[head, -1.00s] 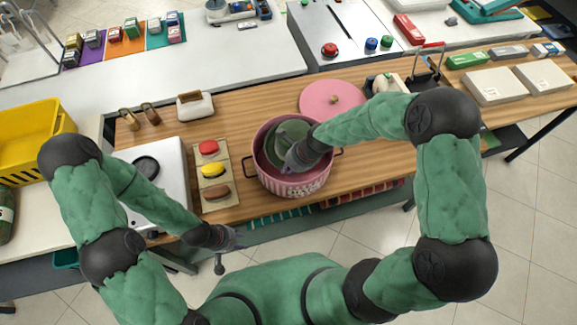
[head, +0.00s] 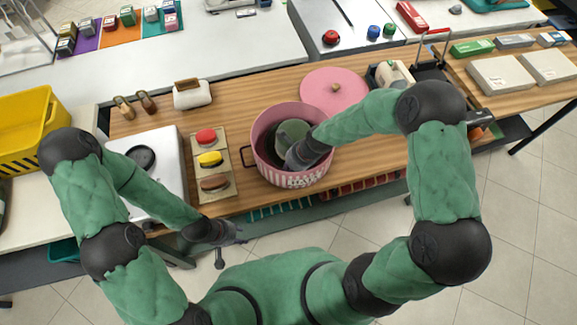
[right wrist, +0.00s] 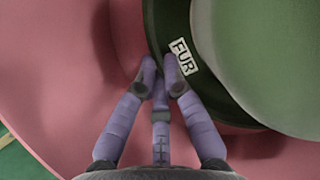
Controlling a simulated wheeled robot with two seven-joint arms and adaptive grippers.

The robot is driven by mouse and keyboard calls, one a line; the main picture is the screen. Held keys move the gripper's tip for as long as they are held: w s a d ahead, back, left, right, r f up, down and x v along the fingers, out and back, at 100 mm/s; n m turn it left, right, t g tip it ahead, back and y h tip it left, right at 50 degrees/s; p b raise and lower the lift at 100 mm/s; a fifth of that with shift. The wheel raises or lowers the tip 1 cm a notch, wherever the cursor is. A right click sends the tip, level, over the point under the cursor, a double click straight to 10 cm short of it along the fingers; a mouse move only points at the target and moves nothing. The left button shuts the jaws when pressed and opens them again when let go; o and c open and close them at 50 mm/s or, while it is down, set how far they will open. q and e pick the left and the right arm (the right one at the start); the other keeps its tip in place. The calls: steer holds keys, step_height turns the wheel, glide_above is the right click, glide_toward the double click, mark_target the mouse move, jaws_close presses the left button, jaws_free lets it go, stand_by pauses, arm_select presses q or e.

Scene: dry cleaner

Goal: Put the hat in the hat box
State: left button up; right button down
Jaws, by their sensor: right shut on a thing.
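The green hat (head: 293,131) with a dark band is inside the round pink hat box (head: 289,182), which stands on the wooden table and has a striped lower wall. My right gripper (head: 294,163) reaches down into the box and is shut on the hat's edge. In the right wrist view its fingers (right wrist: 158,75) meet at the dark band of the hat (right wrist: 265,55), beside a white "FUR" label. Whether the hat touches the box floor is hidden. My left gripper (head: 232,234) hangs in front of the table, away from the box; its fingers are too small to read.
The pink lid (head: 334,89) lies on the table behind the box. A tray with red, yellow and brown brushes (head: 210,159) stands to the left. A black rack (head: 425,70) is at the right. Some wood is bare behind the brushes.

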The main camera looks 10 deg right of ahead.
steer(key=c, duration=1.3)
jaws_free()
steer(key=shift+s+f, duration=0.1)
steer(key=v, duration=1.2)
